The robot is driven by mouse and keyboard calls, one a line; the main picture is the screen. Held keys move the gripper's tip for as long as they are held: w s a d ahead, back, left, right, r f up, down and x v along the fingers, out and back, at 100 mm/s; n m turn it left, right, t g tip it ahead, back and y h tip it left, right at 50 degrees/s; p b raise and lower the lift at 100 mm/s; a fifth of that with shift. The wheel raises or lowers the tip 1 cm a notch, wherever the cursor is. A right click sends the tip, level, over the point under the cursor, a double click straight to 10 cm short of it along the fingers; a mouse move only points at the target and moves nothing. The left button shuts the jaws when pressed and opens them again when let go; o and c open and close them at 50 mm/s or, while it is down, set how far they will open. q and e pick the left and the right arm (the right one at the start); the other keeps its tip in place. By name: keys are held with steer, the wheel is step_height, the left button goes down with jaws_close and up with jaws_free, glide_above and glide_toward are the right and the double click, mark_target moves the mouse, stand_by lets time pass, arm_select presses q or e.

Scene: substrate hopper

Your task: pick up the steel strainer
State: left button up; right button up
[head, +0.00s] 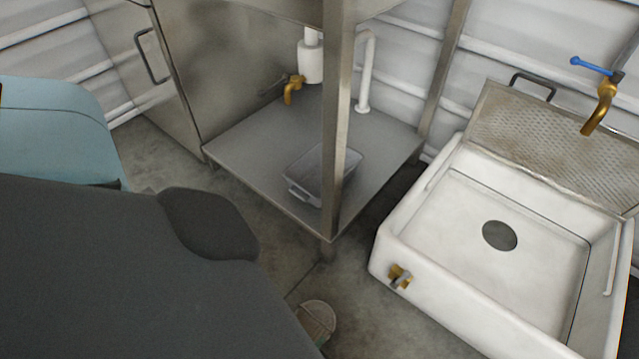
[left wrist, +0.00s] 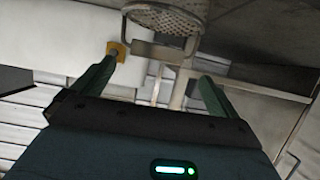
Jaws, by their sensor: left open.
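The steel strainer (left wrist: 165,20) is a perforated round basket at the top of the left wrist view, cut off by the frame edge. A squared metal loop hangs below its rim. My left gripper (left wrist: 160,66) is open, with its two fingers spread on either side below the strainer. I see nothing held between them. In the head view, a small round beige-grey object (head: 318,318) at the bottom, partly covered by my dark arm, looks like the strainer. The left fingers are hidden there. My right gripper is not in view.
A white basin (head: 415,235) with a brass valve (head: 400,277) stands at right, with a perforated panel (head: 560,140) behind it. A steel table's lower shelf (head: 255,140) holds a grey tray (head: 310,180). A table leg (head: 336,120) stands in front.

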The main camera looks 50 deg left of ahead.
mark_target(318, 319)
arm_select(q)
steer(key=shift+w+f, duration=0.1)
steer(key=shift+w, duration=0.15)
steer(key=shift+b+x, duration=0.55)
steer(key=shift+x, duration=0.6)
